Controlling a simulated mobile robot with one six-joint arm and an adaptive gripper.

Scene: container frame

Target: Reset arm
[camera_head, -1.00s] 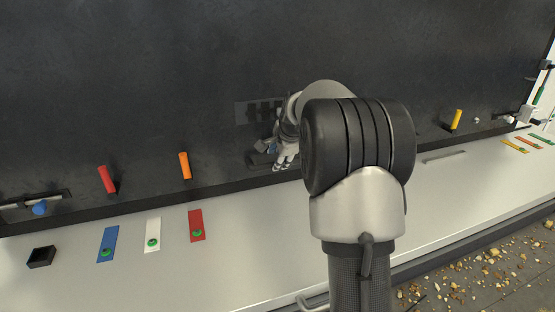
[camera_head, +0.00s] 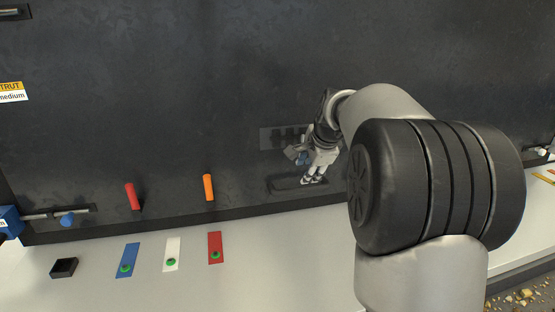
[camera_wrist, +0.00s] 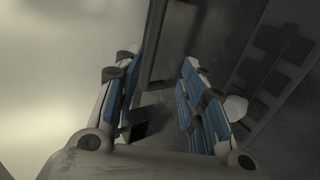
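My gripper (camera_head: 305,169) is at the end of my grey and black arm, in front of the black wall (camera_head: 180,80). It is close to a dark, flat, tray-like piece (camera_head: 283,186) low on the wall; I cannot tell if it touches it. In the wrist view, the two blue-padded fingers of my gripper (camera_wrist: 158,85) stand apart, with nothing clearly held between them. A slotted plate (camera_head: 284,138) is on the wall just above and behind the gripper, and it shows in the wrist view (camera_wrist: 268,60).
A red handle (camera_head: 131,196) and an orange handle (camera_head: 208,187) stick out from the wall to the left. Below lie blue (camera_head: 129,257), white (camera_head: 172,248) and red (camera_head: 215,242) plates and a black box (camera_head: 64,268) on the pale ledge (camera_head: 290,260).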

